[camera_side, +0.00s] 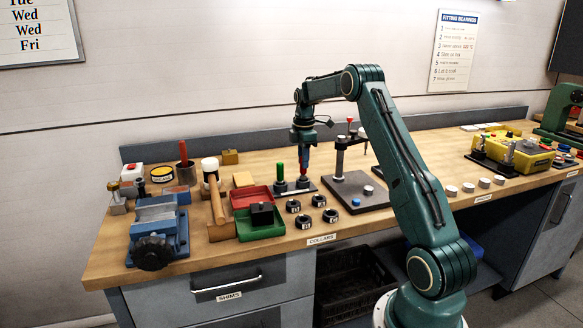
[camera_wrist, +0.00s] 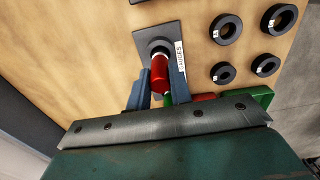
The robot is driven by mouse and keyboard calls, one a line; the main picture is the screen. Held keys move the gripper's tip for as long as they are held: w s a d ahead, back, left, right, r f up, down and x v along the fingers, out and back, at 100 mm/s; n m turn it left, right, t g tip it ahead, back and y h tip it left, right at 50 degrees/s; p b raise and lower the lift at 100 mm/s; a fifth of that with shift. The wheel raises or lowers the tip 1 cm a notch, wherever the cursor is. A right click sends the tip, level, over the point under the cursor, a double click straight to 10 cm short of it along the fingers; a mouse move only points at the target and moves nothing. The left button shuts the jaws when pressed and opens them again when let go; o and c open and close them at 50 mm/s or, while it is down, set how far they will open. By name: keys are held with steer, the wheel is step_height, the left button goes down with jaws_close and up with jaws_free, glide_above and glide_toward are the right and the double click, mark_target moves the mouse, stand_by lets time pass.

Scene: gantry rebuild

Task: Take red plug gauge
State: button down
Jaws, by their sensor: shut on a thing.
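The red plug gauge (camera_wrist: 159,75) stands between the two fingers of my gripper (camera_wrist: 158,85) in the wrist view. The fingers are shut on its red handle. Its lower end is at a dark socket of the gauge stand (camera_wrist: 147,33); I cannot tell whether it is fully seated. In the side view my gripper (camera_side: 303,150) points down over the right part of the stand, and only a little red of the gauge shows below the fingers. A green-handled gauge (camera_side: 280,169) stands upright at the left of the same stand.
Several black collars (camera_side: 293,206) lie in front of the stand. A dark plate with a post (camera_side: 340,158) is close on the right. Red and green trays (camera_side: 252,196) and a mallet (camera_side: 215,200) are on the left. A blue vise (camera_side: 157,228) stands further left.

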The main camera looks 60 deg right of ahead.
steer(key=shift+r, duration=3.25)
steer(key=shift+s+a, duration=0.1)
